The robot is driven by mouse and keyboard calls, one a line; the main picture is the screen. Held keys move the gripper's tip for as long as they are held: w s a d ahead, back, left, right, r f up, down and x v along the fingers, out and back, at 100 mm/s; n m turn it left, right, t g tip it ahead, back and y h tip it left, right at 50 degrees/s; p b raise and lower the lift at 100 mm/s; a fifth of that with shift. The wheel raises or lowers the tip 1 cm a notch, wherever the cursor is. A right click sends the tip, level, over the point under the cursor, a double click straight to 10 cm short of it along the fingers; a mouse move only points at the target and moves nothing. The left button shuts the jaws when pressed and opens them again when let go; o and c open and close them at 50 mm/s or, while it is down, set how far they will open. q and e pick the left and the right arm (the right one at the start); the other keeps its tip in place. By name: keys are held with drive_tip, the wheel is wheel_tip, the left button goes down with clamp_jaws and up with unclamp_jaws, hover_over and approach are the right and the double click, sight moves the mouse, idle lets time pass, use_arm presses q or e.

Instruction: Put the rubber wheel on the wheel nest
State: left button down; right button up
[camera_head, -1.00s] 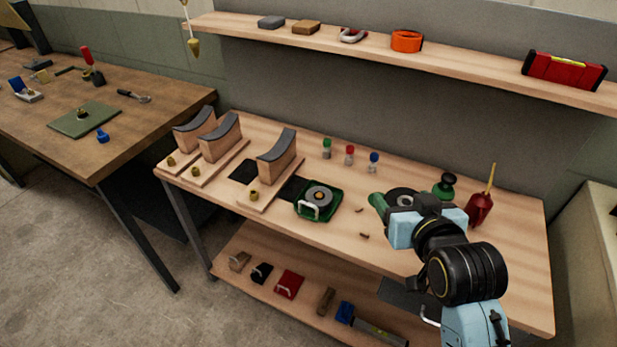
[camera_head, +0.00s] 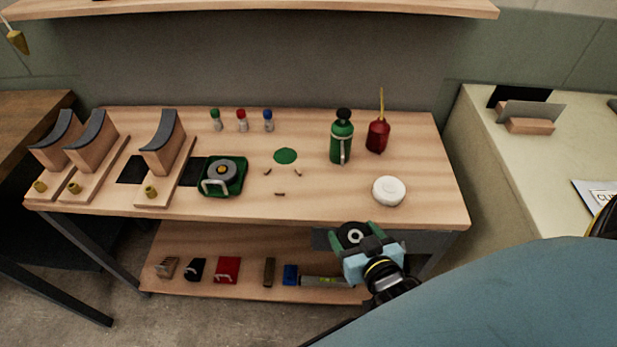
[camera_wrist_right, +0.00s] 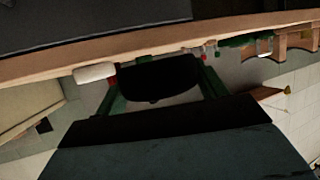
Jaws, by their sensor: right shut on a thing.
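The rubber wheel (camera_head: 352,235) is dark with a pale hub. My right gripper (camera_head: 353,236) is shut on it, with green fingers on either side. It appears in front of the bench's front edge, clear of the bench top. In the right wrist view the wheel (camera_wrist_right: 158,78) is a black shape between the green fingers (camera_wrist_right: 160,95). On the bench a flat green disc (camera_head: 285,156) has several small dark curved pieces (camera_head: 280,194) near it; this looks like the wheel nest, though I cannot be sure. My left gripper is out of view.
A white round item (camera_head: 389,191), a green bottle (camera_head: 341,140) and a red oil can (camera_head: 378,135) stand on the right of the bench (camera_head: 320,205). A green case (camera_head: 238,183) and wooden cradles (camera_head: 160,160) stand left.

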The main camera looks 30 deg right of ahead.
drive_tip(key=b, duration=0.1)
approach(327, 190)
drive_tip(key=w, duration=0.3)
drive_tip(key=w+d, duration=0.1)
drive_tip(key=w, duration=0.1)
drive_tip(key=shift+d+r, duration=0.1)
drive_tip(key=shift+r, duration=0.25)
drive_tip(key=shift+w+d, duration=0.1)
drive_tip(key=shift+w, duration=0.55)
drive_tip(key=w, duration=0.2)
drive_tip(key=shift+w+d, duration=0.25)
drive_tip(key=shift+w+f+b, duration=0.3)
drive_tip(key=shift+f+b, duration=0.2)
drive_tip(key=shift+f, duration=0.3)
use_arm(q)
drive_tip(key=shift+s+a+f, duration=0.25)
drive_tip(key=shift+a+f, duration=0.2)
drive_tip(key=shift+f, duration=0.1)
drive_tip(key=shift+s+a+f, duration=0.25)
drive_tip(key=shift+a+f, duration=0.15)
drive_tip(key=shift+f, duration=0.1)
use_arm(e)
drive_tip(key=shift+s+r, duration=0.1)
drive_tip(key=o, duration=0.7)
drive_tip(key=shift+f, duration=0.25)
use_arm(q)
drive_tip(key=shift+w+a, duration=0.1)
use_arm(e)
drive_tip(key=o, duration=0.4)
